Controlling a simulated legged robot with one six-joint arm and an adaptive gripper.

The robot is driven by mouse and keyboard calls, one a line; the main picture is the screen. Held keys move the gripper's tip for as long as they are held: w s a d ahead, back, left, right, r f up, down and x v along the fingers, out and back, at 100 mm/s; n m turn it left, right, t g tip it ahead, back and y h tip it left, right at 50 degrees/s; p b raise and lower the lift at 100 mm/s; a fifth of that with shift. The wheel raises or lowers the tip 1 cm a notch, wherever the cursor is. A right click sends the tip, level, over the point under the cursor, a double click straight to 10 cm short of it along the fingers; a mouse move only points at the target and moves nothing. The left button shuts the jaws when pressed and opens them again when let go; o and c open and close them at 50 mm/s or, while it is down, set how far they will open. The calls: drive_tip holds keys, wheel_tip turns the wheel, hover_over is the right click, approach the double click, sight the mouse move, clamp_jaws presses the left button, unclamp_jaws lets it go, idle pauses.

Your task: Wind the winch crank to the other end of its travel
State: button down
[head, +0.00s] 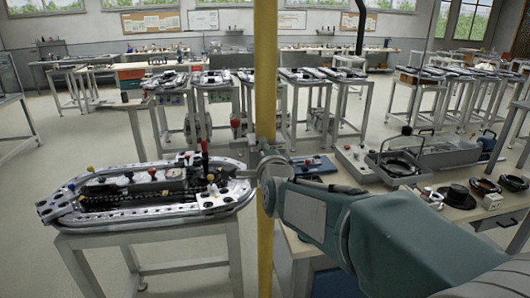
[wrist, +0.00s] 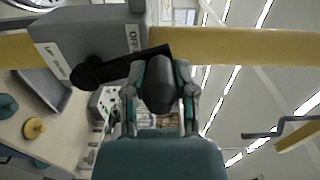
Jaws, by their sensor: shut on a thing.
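The winch is a grey box (wrist: 95,32) beside a yellow post, seen in the wrist view with an "OFF" label and a second label too small to read. Its black crank arm (wrist: 118,68) runs from a round black hub (wrist: 88,72) to a thick black handle (wrist: 160,90). My gripper (wrist: 159,76) is shut on this handle, with one finger on each side of it. In the head view, my gripper (head: 272,172) is close to the yellow post, and the crank cannot be made out there.
The yellow post (head: 265,90) stands upright in front of me. A bench with an oval track (head: 145,190) is at the left. A table with tools and a grey case (head: 420,155) is at the right. Open floor (head: 40,170) shows at the far left.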

drive_tip(key=shift+w+d+r, duration=0.1)
drive_tip(key=shift+w+d, duration=0.1)
drive_tip(key=shift+d, duration=0.4)
drive_tip(key=shift+c, duration=2.1)
unclamp_jaws()
drive_tip(key=shift+s, duration=0.1)
drive_tip(key=shift+s, duration=0.25)
drive_tip(key=v, duration=1.1)
drive_tip(key=shift+s, duration=0.15)
drive_tip(key=shift+d, duration=0.1)
